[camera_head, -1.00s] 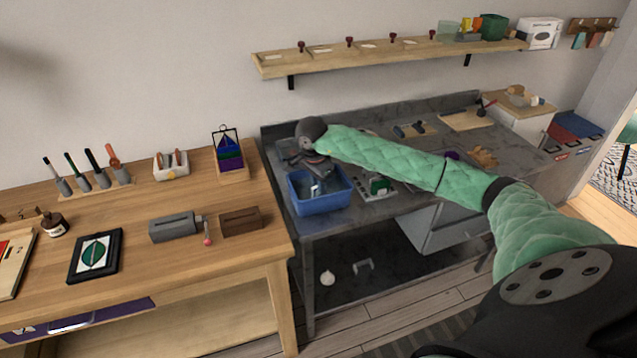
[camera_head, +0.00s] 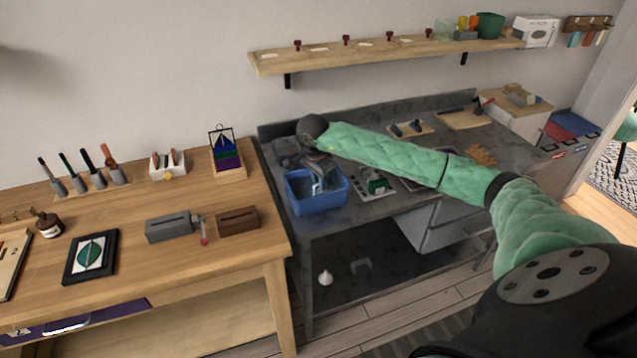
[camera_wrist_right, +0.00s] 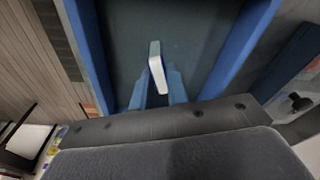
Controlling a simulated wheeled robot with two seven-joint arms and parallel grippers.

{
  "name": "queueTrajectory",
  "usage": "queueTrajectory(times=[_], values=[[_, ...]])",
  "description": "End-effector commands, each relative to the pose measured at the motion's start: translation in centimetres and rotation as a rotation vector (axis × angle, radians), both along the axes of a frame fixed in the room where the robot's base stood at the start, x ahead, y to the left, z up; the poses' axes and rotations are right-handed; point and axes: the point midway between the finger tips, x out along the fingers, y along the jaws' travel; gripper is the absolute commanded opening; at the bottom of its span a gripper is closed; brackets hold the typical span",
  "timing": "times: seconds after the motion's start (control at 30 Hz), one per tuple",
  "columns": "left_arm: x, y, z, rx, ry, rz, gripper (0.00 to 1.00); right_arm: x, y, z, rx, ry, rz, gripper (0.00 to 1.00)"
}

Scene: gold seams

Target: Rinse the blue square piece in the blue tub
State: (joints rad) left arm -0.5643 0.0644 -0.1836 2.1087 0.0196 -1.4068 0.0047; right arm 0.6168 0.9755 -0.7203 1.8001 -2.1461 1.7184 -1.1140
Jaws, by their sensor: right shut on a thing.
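The blue tub (camera_head: 322,203) stands at the left end of the grey metal bench. My right gripper (camera_head: 318,185) reaches down into the tub from above. In the right wrist view, the gripper (camera_wrist_right: 157,92) is shut on a thin piece (camera_wrist_right: 158,68), seen nearly edge-on, with a pale face and a blue edge. The piece is between the tub's blue walls (camera_wrist_right: 238,48), over its dark inside. I cannot tell whether it touches water or the bottom. My left gripper is not in view.
A small green-and-white item (camera_head: 377,184) sits on the bench right of the tub. The wooden table (camera_head: 150,270) at left holds a grey box (camera_head: 169,228), a brown box (camera_head: 237,220) and a framed leaf picture (camera_head: 91,256). A wooden shelf (camera_head: 380,55) runs along the wall above.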

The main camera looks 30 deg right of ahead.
Motion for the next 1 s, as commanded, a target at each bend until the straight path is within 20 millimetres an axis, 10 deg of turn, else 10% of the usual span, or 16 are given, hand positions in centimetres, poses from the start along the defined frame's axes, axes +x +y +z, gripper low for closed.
queueTrajectory(times=[1.0], values=[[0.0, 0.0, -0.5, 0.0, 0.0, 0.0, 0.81, 0.3, 1.2, 0.0, 0.0, 0.0, 0.0, 0.0]])
